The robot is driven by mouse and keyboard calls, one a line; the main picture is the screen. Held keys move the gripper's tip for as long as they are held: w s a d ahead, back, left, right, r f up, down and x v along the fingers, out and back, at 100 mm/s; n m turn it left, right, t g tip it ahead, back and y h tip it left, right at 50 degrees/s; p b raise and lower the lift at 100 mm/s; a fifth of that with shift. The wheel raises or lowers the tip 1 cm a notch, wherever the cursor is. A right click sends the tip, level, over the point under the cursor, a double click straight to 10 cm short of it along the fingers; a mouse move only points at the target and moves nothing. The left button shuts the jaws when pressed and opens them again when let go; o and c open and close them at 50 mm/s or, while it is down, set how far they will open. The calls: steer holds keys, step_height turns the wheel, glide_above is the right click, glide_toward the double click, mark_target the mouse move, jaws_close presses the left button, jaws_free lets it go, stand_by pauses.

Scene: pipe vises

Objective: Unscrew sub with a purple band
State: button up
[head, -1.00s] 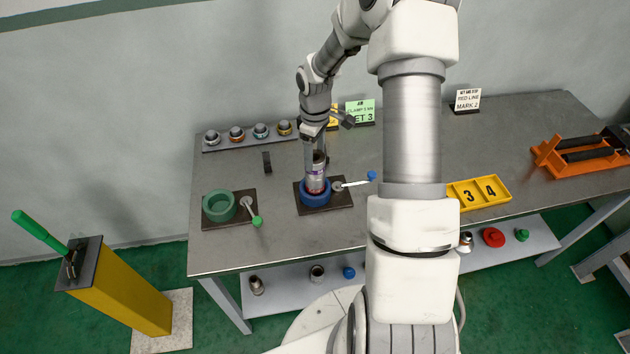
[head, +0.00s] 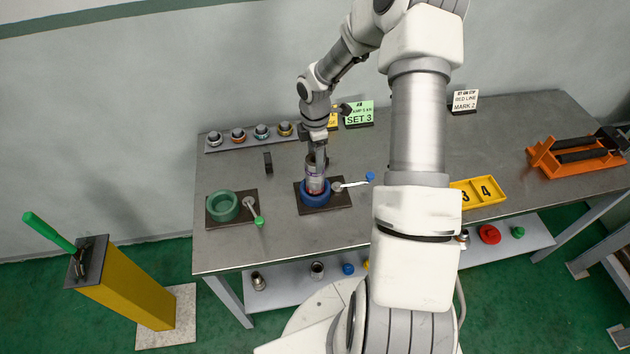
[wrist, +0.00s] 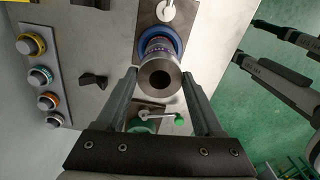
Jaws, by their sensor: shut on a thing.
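The sub with a purple band (head: 315,184) stands upright in the blue vise (head: 303,197) on a dark plate. In the wrist view the sub (wrist: 160,76) shows its round open end, with a thin purplish band lower down, close to the blue ring (wrist: 178,44). My gripper (head: 317,160) reaches down from above to the sub's upper part. In the wrist view my gripper's fingers (wrist: 160,72) lie on either side of the sub, shut on it. The vise's lever (head: 352,184) with a blue knob points right. The fingers partly hide the sub's top in the head view.
A green vise (head: 222,207) with a green-knobbed lever stands left of the blue one. A rack (head: 250,138) of several banded subs and a small black block (head: 268,162) are behind. A yellow 3-4 tray (head: 480,192) and an orange stand (head: 575,154) are at right.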

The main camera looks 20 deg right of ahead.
steer(key=n+p, duration=0.1)
steer(key=n, duration=0.1)
steer(key=n+p, duration=0.1)
steer(key=n, duration=0.2)
steer(key=shift+r+n+p, duration=0.25)
steer(key=shift+n+p, duration=0.15)
steer(key=n, duration=0.1)
steer(key=n+p, duration=0.1)
steer(key=n, duration=0.1)
steer(key=shift+f+n, duration=0.2)
steer(key=shift+n, duration=0.1)
steer(key=o, duration=1.3)
